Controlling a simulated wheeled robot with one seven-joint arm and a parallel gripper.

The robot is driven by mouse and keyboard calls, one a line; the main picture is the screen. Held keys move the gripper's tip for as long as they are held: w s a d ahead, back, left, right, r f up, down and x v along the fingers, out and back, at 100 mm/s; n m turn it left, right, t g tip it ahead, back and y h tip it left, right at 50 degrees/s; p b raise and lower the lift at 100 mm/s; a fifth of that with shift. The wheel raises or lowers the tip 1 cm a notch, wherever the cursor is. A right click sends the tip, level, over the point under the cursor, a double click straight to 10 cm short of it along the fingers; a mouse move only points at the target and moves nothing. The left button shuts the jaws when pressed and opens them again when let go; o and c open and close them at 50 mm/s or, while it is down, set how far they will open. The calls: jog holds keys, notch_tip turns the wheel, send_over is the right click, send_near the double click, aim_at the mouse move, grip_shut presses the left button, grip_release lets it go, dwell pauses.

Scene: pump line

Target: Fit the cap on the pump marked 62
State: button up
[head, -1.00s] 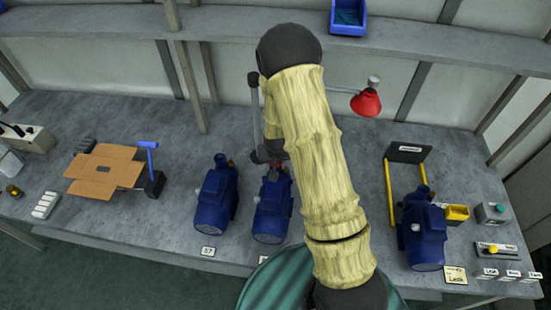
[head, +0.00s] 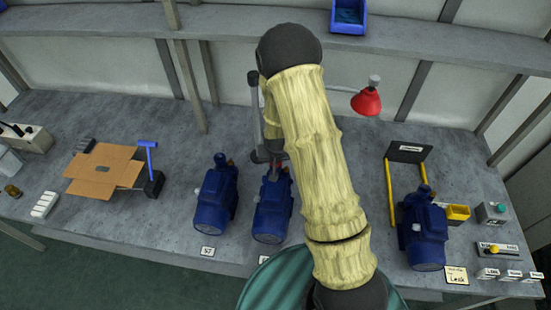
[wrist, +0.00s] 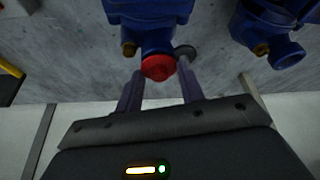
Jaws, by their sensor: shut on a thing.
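My gripper (wrist: 160,70) is shut on a red cap (wrist: 158,68) in the wrist view. The cap is at the mouth of a blue pump (wrist: 150,18), in line with it and apparently touching; I cannot tell whether it is seated. In the head view my gripper (head: 273,163) is over the back end of the middle blue pump (head: 272,212), partly hidden by my arm. The left blue pump (head: 216,198) has a plate (head: 208,251) that seems to read 57.
A third blue pump (head: 424,238) stands at the right beside a yellow bin (head: 457,213) and a yellow-legged frame (head: 390,190). A cardboard piece (head: 103,170) lies at the left. A red lamp (head: 366,102) stands behind my arm.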

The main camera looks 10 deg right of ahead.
jog(key=shift+f, duration=0.3)
jog(key=o, duration=1)
jog(key=shift+r, duration=0.1)
jog(key=p+v, duration=0.3)
jog(key=v, duration=0.3)
dwell(0.4)
jog(key=b+v, duration=0.1)
jog(key=v, duration=1.6)
jog(key=shift+s+a+r, duration=0.1)
dwell(0.5)
